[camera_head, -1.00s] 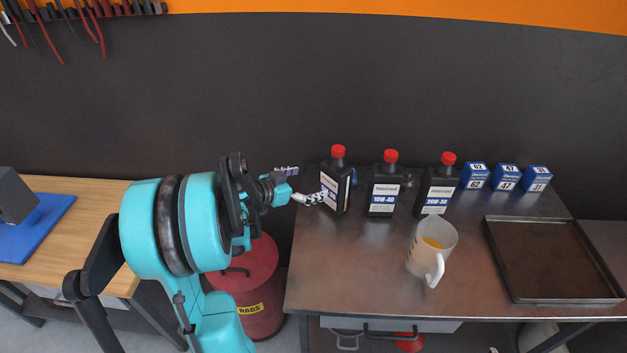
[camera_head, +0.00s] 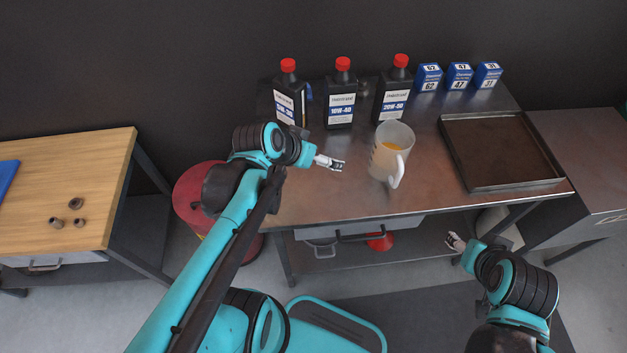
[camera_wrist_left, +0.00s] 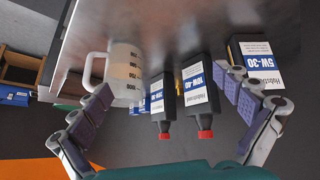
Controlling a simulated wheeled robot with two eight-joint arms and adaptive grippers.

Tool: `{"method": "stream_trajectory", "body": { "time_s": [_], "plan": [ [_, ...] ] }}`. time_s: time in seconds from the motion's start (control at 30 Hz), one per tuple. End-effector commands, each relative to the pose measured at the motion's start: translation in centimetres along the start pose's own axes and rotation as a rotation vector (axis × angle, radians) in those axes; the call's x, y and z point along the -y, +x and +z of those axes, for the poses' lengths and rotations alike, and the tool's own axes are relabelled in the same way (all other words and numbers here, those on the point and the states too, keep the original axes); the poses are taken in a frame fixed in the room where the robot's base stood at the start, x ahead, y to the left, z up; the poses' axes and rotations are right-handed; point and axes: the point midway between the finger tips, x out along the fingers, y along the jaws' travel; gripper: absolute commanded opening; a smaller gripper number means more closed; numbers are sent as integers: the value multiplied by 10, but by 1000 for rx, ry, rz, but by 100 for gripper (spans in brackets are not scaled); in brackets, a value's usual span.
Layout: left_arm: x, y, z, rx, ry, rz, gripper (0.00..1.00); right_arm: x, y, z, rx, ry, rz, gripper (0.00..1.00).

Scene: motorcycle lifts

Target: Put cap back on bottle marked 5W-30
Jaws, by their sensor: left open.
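The 5W-30 bottle (camera_head: 289,103) is black and stands upright at the back left of the metal bench, with a red cap (camera_head: 288,65) on top. In the left wrist view its label (camera_wrist_left: 262,66) shows upside down, and its cap end is hidden behind a finger. My left gripper (camera_head: 334,163) is open and empty, in front of the bottles and left of the jug. Its spread fingers frame the left wrist view (camera_wrist_left: 170,118). My right gripper (camera_head: 455,242) is low at the right, in front of the bench; its jaws are too small to read.
The 10W-40 bottle (camera_head: 340,98) and 20W-50 bottle (camera_head: 394,95), both red-capped, stand to the right. A measuring jug (camera_head: 388,153) with amber liquid, a dark tray (camera_head: 463,180) and blue filter boxes (camera_head: 459,76) share the bench. The front left of the bench is clear.

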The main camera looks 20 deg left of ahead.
Motion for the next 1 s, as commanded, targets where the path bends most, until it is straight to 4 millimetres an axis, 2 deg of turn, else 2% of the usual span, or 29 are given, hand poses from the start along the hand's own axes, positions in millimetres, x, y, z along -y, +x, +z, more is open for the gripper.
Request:
{"method": "stream_trajectory", "body": {
  "time_s": [0.03,0.1,0.33,1.0],
  "plan": [
    [-13,-6,13,18,5,-17,100,0,0,0,0,0,0,56],
    [-22,-15,26,33,-1,-51,100,0,0,0,0,0,0,56],
    [-34,-31,54,41,-16,-129,100,0,0,0,0,0,0,56],
    [-34,-34,60,37,-22,-149,100,0,1,1,0,0,0,56]
  ]
}}
